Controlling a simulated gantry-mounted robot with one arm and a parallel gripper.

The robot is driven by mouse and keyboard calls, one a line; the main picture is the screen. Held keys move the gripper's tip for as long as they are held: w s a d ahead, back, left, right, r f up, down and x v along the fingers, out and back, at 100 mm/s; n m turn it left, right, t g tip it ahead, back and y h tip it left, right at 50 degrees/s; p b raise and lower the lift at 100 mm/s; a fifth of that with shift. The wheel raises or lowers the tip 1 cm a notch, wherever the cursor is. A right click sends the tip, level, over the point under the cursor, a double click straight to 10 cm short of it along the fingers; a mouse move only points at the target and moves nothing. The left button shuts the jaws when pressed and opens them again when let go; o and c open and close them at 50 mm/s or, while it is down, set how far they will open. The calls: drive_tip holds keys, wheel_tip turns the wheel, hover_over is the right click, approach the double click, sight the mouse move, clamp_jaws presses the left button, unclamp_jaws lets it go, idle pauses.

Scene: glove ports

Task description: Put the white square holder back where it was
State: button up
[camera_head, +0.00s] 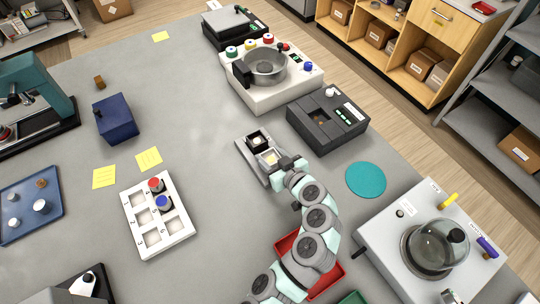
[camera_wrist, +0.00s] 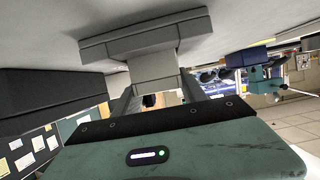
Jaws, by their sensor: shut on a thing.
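The white square holder (camera_head: 269,157) is at the grey stand (camera_head: 247,160) near the middle of the table, beside a black square block (camera_head: 257,139). My gripper (camera_head: 277,163) is shut on the holder. In the wrist view, the fingers of my gripper (camera_wrist: 157,92) are on either side of a pale block (camera_wrist: 154,70), which looks like the holder. A grey stepped body (camera_wrist: 145,38) is right against it there. My gripper hides part of the holder, and I cannot tell whether it is seated on the stand or just above it.
A dark grey box (camera_head: 328,122) stands to the right, with a white machine with a metal bowl (camera_head: 262,83) behind. A teal disc (camera_head: 366,180) lies to the right. A white rack (camera_head: 157,214) is at left. A red tray (camera_head: 330,280) lies under my arm.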

drive_tip(key=shift+f, duration=0.1)
drive_tip(key=shift+f, duration=0.1)
drive_tip(key=o, duration=1.4)
drive_tip(key=shift+o, duration=0.2)
drive_tip(key=shift+r, duration=0.2)
drive_tip(key=v, duration=1.2)
drive_tip(key=shift+f+b, duration=0.2)
drive_tip(key=shift+b, duration=0.25)
drive_tip(key=shift+w+r, duration=0.1)
